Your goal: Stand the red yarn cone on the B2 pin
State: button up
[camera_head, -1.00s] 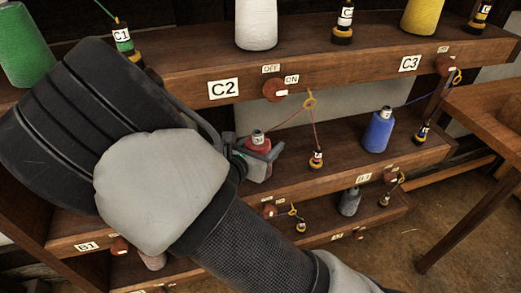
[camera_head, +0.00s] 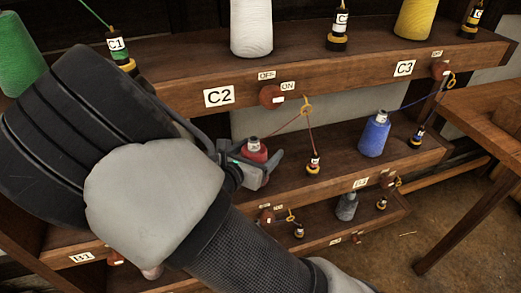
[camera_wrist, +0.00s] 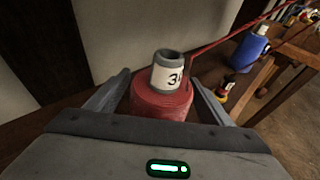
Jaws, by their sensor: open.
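The red yarn cone (camera_head: 256,151) stands upright on the middle shelf (camera_head: 330,185), with a thread rising from it to a yellow guide ring (camera_head: 306,105). In the wrist view the red yarn cone (camera_wrist: 161,101) has a grey tube top with a label partly reading 3. My gripper (camera_head: 262,172) is open, with one finger on each side of the cone; I cannot tell whether they touch it. The wrist view shows my gripper (camera_wrist: 160,98) around the cone. The B2 label and its pin are not visible, probably hidden behind my arm.
A grey cone (camera_head: 347,205) is on the lower shelf. White (camera_head: 251,28), green (camera_head: 18,55) and yellow (camera_head: 415,18) cones stand on the top shelf. A wooden table (camera_head: 490,125) is at right.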

jog(key=p+v, duration=0.2)
jog(key=v, duration=0.9)
jog(key=shift+s, duration=0.2)
jog(key=shift+a, duration=0.15)
